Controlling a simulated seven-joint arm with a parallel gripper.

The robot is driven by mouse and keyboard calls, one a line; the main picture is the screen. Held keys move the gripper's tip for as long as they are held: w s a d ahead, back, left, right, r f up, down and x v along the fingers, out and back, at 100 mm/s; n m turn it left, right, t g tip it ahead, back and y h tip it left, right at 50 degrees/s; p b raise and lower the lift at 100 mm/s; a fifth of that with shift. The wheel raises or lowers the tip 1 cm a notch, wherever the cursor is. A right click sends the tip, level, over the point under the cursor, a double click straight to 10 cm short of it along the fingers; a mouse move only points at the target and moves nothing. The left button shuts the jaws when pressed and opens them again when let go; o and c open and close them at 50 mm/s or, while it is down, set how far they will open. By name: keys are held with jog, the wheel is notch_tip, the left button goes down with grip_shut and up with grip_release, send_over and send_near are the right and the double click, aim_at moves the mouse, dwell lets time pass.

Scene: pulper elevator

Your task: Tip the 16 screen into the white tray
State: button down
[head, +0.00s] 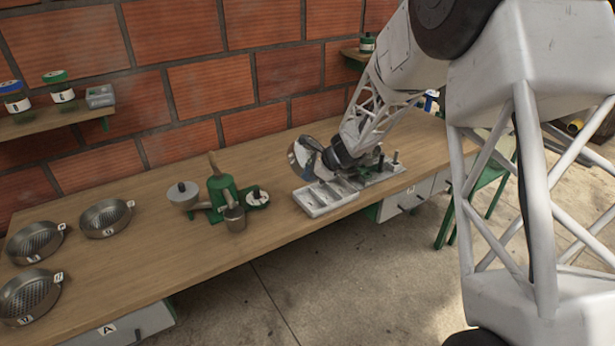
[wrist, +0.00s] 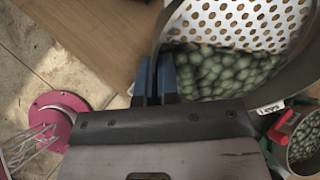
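My gripper (head: 325,158) is over the back of the white tray (head: 318,212) in the head view. Its blue fingers (wrist: 156,80) are closed on the rim of a round metal screen (wrist: 225,22). In the wrist view, green beans (wrist: 215,72) lie gathered against the screen wall nearest my gripper. The screen's label (wrist: 270,108) is too small to read. In the head view the screen (head: 303,157) is steeply tilted above the tray's back left part. The tray is divided into compartments, and I cannot make out any beans in it.
A green pulper (head: 222,190) with a metal cup (head: 235,219) stands left of the tray. Several other screens (head: 105,218) lie at the table's left end. A metal base with upright posts (head: 383,170) is right of the tray. A bean-filled pot (wrist: 302,140) shows in the wrist view.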

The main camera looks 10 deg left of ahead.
jog(key=shift+d+r+y, duration=0.3)
jog(key=shift+y, duration=0.5)
jog(key=shift+s+d+f+t+y, duration=0.3)
jog(key=shift+d+y, duration=0.55)
jog(key=shift+y, duration=1.25)
jog(key=shift+w+d+f+t+y, duration=0.1)
jog(key=shift+d+t+y, duration=0.25)
jog(key=shift+d+y, duration=1.15)
jog(key=shift+s+d+f+t+y, duration=0.15)
jog(key=shift+s+d+t+y, duration=0.15)
jog(key=shift+y, duration=2.4)
jog(key=shift+w, duration=0.1)
jog(key=shift+r, duration=0.15)
jog(key=shift+d+r+g+h, duration=0.1)
jog(key=shift+d+r+h, duration=0.1)
jog(key=shift+r+h, duration=0.75)
jog(key=shift+d+r+g+h, duration=0.2)
jog(key=shift+r+h, duration=0.25)
jog(key=shift+h, duration=0.85)
jog(key=shift+d+r+g+h, duration=0.1)
jog(key=shift+d+r+h, duration=0.1)
jog(key=shift+r+h, duration=0.75)
jog(key=shift+f, duration=0.25)
